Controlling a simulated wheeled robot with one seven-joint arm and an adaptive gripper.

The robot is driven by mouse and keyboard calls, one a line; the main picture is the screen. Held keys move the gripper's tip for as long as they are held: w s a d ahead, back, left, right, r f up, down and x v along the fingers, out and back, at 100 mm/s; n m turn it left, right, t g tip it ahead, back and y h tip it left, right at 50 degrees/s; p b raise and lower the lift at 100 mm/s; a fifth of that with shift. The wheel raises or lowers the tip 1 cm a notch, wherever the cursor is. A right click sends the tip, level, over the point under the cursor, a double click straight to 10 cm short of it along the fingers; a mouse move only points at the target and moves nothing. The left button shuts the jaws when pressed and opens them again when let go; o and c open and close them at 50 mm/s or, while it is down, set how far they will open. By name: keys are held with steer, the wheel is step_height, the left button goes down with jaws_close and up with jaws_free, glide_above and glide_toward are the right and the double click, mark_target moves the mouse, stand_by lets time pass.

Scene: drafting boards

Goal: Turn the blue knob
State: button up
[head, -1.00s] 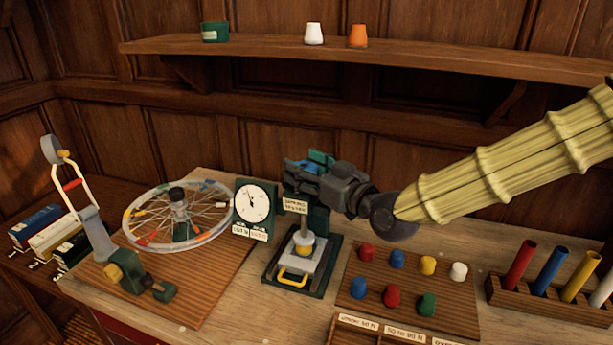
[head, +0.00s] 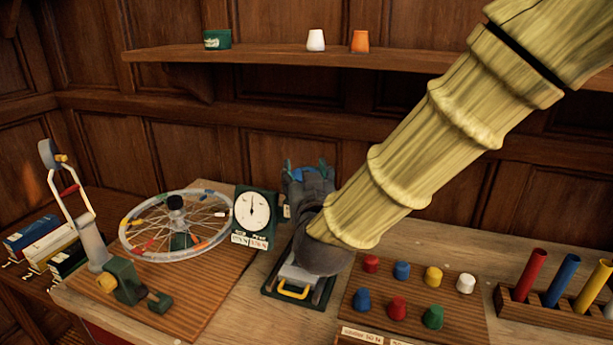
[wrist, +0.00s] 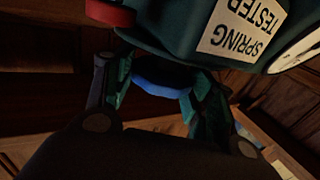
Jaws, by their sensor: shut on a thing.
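The blue knob (wrist: 160,88) is at the green housing of the spring tester in the wrist view. A bit of the knob (head: 304,174) shows between my fingers in the head view. My gripper (wrist: 160,92) is shut on the knob, with a green fingertip on either side. The label (wrist: 243,25) on the tester reads "SPRING TESTED" upside down in the wrist view. The tester's white dial (head: 252,212) faces forward with its needle near upright. My wrist and arm hide most of the tester's column; its yellow handle (head: 293,293) shows at the base.
A spoked wheel (head: 178,222) on a wooden board stands left of the dial. A board with several coloured knobs (head: 397,308) lies to the right, with a rack of coloured tubes (head: 545,305) beyond it. A shelf (head: 270,52) with cups runs above.

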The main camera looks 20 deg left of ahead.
steer(key=shift+r+m+t+h, duration=0.1)
steer(key=shift+m+t+h, duration=0.4)
steer(key=shift+m+h, duration=0.5)
steer(key=shift+h, duration=0.7)
steer(key=o, duration=1)
steer(key=v, duration=1.2)
